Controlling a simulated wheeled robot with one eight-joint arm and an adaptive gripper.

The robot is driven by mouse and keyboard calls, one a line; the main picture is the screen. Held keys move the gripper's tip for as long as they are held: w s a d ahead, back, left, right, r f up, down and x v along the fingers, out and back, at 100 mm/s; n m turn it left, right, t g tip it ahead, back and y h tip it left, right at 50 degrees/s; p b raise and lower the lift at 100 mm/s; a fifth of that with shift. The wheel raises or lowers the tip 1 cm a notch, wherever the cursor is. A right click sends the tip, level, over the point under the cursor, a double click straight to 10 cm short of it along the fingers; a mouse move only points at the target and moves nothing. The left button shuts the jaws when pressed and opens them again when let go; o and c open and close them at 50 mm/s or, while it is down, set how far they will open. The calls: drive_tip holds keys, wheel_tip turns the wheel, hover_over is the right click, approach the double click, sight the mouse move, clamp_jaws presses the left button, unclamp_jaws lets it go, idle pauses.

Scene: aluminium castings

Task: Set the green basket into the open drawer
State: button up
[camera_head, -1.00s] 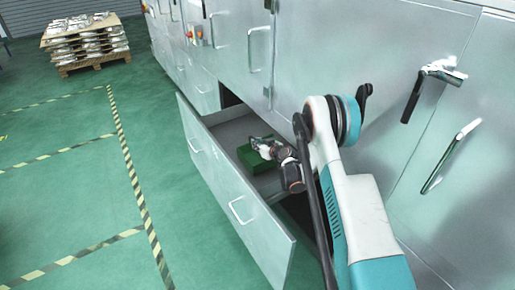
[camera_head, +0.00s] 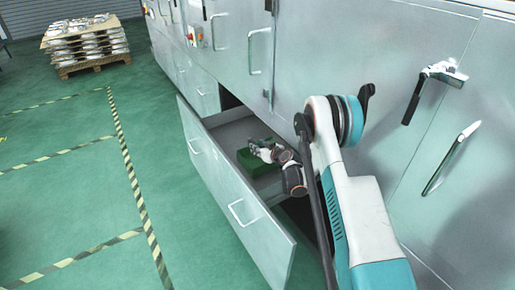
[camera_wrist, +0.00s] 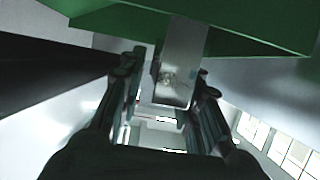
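The green basket (camera_head: 246,161) sits inside the open drawer (camera_head: 232,202), partly hidden behind my gripper. My gripper (camera_head: 259,149) is low over the drawer, right at the basket. In the wrist view the basket's green underside or side (camera_wrist: 250,38) fills the top. A grey metal strip, seemingly the basket's handle (camera_wrist: 182,62), runs down from it between my two dark fingers (camera_wrist: 166,88). The fingers stand apart, with a visible gap on the left of the strip, so my gripper looks open around it. Contact on the right side is hard to tell.
The drawer front carries two handles (camera_head: 241,212) and stands out from a metal cabinet (camera_head: 335,50). Cabinet door handles (camera_head: 449,160) jut out at the right. Green floor with striped tape (camera_head: 139,195) is free at the left. A pallet of castings (camera_head: 85,45) stands far back.

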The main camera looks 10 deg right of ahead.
drive_tip(key=v, duration=0.4)
drive_tip(key=shift+s+r, duration=0.1)
drive_tip(key=shift+s, duration=0.15)
drive_tip(key=shift+s+d, duration=0.1)
drive_tip(key=shift+s, duration=0.4)
drive_tip(key=r, duration=0.1)
drive_tip(key=s+r, duration=0.1)
drive_tip(key=r, duration=0.1)
drive_tip(key=shift+s+d+r, duration=0.15)
drive_tip(key=shift+d+r, duration=0.1)
drive_tip(key=shift+r, duration=0.15)
drive_tip(key=s+a+r+m+g+h, duration=0.1)
drive_tip(key=s+a+r+g, duration=0.15)
drive_tip(key=s+r, duration=0.75)
drive_tip(key=s+a+r+g, duration=0.1)
drive_tip(key=s+a+r, duration=0.35)
drive_tip(key=r, duration=0.85)
drive_tip(key=s+d+r+m+g+h, duration=0.1)
drive_tip(key=s, duration=1.4)
drive_tip(key=s+r+m+g+h, duration=0.1)
drive_tip(key=s+r+h, duration=0.1)
drive_tip(key=s, duration=1.4)
drive_tip(key=shift+d+m, duration=0.3)
drive_tip(key=shift+d, duration=0.05)
